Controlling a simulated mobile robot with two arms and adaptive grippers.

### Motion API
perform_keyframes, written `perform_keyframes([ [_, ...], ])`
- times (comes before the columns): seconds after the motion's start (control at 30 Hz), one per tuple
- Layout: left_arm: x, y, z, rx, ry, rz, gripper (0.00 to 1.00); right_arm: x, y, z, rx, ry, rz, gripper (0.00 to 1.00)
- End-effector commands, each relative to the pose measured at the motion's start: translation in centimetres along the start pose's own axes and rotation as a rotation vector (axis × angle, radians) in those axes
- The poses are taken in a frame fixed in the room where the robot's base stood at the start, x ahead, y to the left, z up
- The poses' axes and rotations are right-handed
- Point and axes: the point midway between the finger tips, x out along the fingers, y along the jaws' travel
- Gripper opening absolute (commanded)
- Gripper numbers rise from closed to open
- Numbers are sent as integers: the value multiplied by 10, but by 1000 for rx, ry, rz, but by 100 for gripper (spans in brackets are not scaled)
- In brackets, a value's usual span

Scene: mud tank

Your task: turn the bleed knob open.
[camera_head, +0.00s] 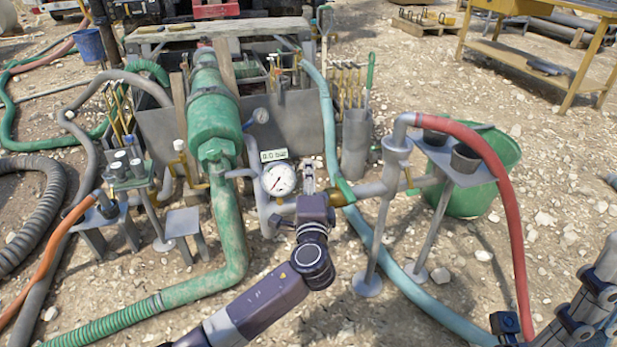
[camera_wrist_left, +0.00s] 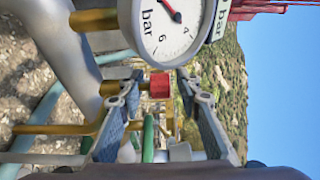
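The bleed knob (camera_wrist_left: 160,85) is a small red block at the end of a brass stem, just below the round gauge in the left wrist view. My left gripper (camera_wrist_left: 160,92) is open, with one finger on each side of the knob and visible gaps between. In the head view, my left gripper (camera_head: 309,178) is at the pipe just right of the white dial gauge (camera_head: 278,180); the knob is hidden there. The gauge also shows in the left wrist view (camera_wrist_left: 165,28). Dark parts of my right arm show at the lower right; its finger opening is unclear.
A small display (camera_head: 274,155) reading about 0.0 bar sits above the gauge. A thick green pipe (camera_head: 226,220) stands to the left. A grey pipe stand (camera_head: 380,225) with a red hose (camera_head: 505,190) and a green bucket (camera_head: 475,190) are to the right.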

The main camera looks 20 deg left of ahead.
Motion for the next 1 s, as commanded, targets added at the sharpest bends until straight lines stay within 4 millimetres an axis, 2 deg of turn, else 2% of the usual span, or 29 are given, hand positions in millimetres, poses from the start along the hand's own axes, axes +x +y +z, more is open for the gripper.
perform_keyframes([
  [0.03,0,0,0,0,0,0,24,0,0,0,0,0,0,0],
  [0.27,0,0,0,0,0,0,0,0,0,0,0,-1,0,0],
  [0.47,0,1,-1,-2,-10,1,0,-1,0,0,0,-1,0,0],
  [1.0,0,1,0,-1,-263,2,0,-15,0,3,0,-1,0,0],
])
